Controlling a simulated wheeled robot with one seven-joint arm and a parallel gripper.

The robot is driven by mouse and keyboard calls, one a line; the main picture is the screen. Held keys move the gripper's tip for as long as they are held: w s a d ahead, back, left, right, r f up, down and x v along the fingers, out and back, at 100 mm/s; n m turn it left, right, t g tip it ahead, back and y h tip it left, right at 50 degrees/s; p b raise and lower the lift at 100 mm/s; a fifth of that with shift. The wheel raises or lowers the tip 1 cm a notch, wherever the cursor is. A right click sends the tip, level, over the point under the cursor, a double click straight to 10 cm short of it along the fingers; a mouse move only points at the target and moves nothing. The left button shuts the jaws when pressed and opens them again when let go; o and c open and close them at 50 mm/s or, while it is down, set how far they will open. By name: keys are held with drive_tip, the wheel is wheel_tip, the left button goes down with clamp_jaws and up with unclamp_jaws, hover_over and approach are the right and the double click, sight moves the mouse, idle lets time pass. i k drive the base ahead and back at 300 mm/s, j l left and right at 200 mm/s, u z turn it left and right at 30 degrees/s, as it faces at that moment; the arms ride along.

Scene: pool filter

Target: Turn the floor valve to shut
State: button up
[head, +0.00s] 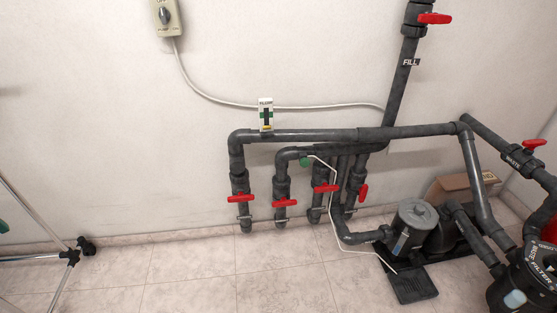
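Several grey vertical pipes with red-handled valves stand low against the wall. The leftmost handle (241,198) lies crosswise to its pipe. The second handle (285,203) and the third handle (326,188) also look crosswise. The rightmost handle (363,192) looks upright, roughly along its pipe. No readable label shows which of these is the floor valve. My gripper is not in view.
A pump (413,222), a black filter housing (530,278) and a cardboard box (465,188) stand at right. The FILL valve handle (435,18) and WASTE valve handle (535,143) are higher. A metal stand (72,256) is at left. Tiled floor (190,285) in front is clear.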

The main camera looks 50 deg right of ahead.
sight(363, 191)
drive_tip(key=z, duration=2.75)
drive_tip(key=i+l+u, duration=0.2)
drive_tip(key=i, duration=0.25)
drive_tip(key=i+l+u, duration=0.15)
drive_tip(key=i, duration=0.3)
drive_tip(key=u, duration=1.2)
